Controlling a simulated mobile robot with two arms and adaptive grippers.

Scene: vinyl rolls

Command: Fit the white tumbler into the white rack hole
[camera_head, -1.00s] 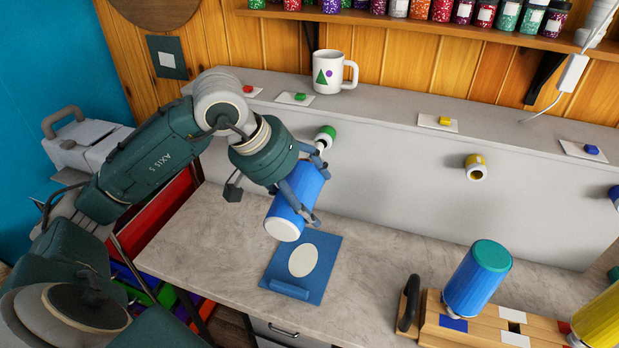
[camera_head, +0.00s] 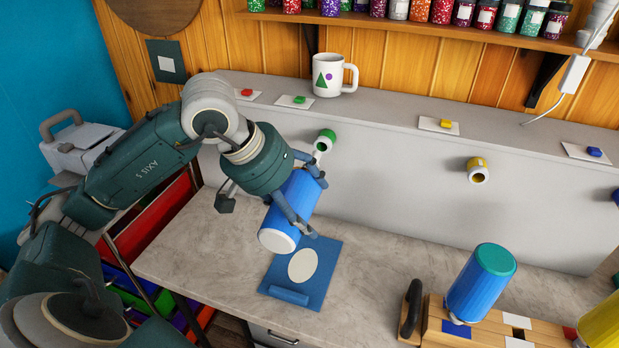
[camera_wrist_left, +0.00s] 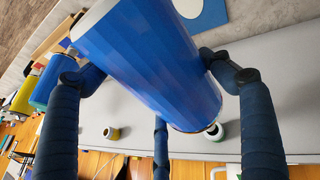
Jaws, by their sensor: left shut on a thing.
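My left gripper (camera_head: 304,210) is shut on a blue tumbler with a white end (camera_head: 290,208), held tilted above the counter with the white end low and towards the front. In the left wrist view the same tumbler (camera_wrist_left: 150,65) lies between my dark blue fingers. The wooden rack (camera_head: 432,333) stands at the bottom right, well apart from the held tumbler. It has a white patch (camera_head: 517,321) between a blue patch and a red patch. Any hole by the white patch cannot be made out. My right gripper is not in view.
A blue tumbler with a teal top (camera_head: 482,283) and a yellow tumbler (camera_head: 603,322) stand at the rack. A blue mat with a white oval (camera_head: 303,265) lies below the held tumbler. Green (camera_head: 325,140) and yellow (camera_head: 478,171) pegs stick out of the grey back panel. The counter between mat and rack is clear.

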